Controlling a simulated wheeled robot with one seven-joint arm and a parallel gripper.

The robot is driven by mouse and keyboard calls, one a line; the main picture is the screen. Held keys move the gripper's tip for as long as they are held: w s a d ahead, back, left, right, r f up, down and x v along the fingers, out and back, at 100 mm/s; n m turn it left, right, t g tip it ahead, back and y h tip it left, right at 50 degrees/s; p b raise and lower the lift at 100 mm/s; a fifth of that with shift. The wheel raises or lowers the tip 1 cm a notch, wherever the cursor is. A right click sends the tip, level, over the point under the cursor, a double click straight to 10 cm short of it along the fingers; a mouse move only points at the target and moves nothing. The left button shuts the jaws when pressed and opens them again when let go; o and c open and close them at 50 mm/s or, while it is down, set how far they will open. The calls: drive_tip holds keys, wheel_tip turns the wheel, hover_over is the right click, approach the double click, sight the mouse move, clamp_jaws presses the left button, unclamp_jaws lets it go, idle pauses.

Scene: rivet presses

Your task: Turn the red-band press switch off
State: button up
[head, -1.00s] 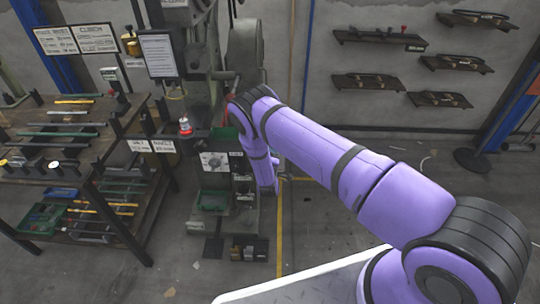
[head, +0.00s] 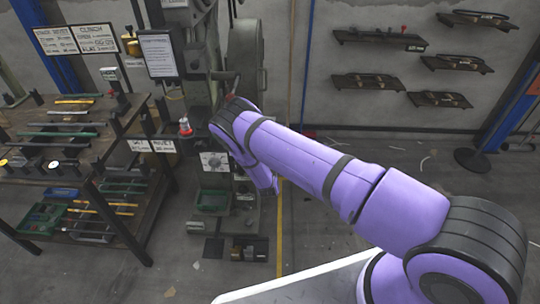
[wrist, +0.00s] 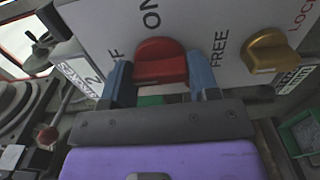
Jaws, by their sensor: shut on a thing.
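In the wrist view a red switch knob (wrist: 160,62) stands on a pale panel (wrist: 195,25). "ON" is printed above it, and part of a word ending in "F" shows at its left. My gripper (wrist: 160,76) has one blue finger on each side of the knob and is shut on it. The knob's wide grip lies roughly level in the picture; its lower part is partly hidden by my gripper. In the head view the press (head: 201,95) stands behind my arm, with a control panel (head: 212,162) low on it. My fingers are hidden there.
A gold knob (wrist: 270,50) marked "FREE" and "LOCK" sits right of the red one. A green tray (wrist: 303,132) is at lower right.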

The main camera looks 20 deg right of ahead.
drive_tip(key=o, duration=0.9)
drive_tip(key=shift+s, duration=0.1)
drive_tip(key=v, duration=1)
drive_tip(key=shift+s+a, duration=0.1)
drive_tip(key=shift+s, duration=0.25)
